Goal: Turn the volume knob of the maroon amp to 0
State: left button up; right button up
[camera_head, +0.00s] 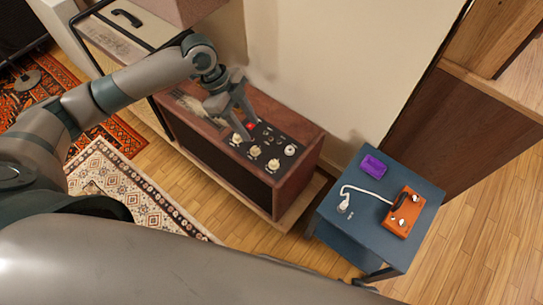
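The maroon amp (308,160) stands against the wall in the middle of the head view, with a dark control panel on top. Several cream knobs show there: a front-left knob (237,138), a middle knob (254,151), a front-right knob (273,165) and a paler rear-right knob (290,150). Their labels and pointer angles are too small to read. My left gripper (251,130) reaches down over the panel's left part. Its fingers are apart, with a red light (251,126) showing between them. I cannot tell whether a fingertip touches the front-left knob. My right gripper is out of view.
A blue side table (348,224) right of the amp holds an orange box (402,212), a purple object (374,167) and a white cable (365,190). A framed cabinet (95,35) stands at upper left. Rugs and bare wooden floor lie in front.

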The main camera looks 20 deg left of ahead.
aim_at(273, 162)
pick_arm(q)
jog(key=x, duration=1.7)
jog(key=shift+w+d+f, duration=0.1)
jog(key=shift+d+f, duration=0.05)
jog(key=shift+d, duration=0.05)
grip_shut()
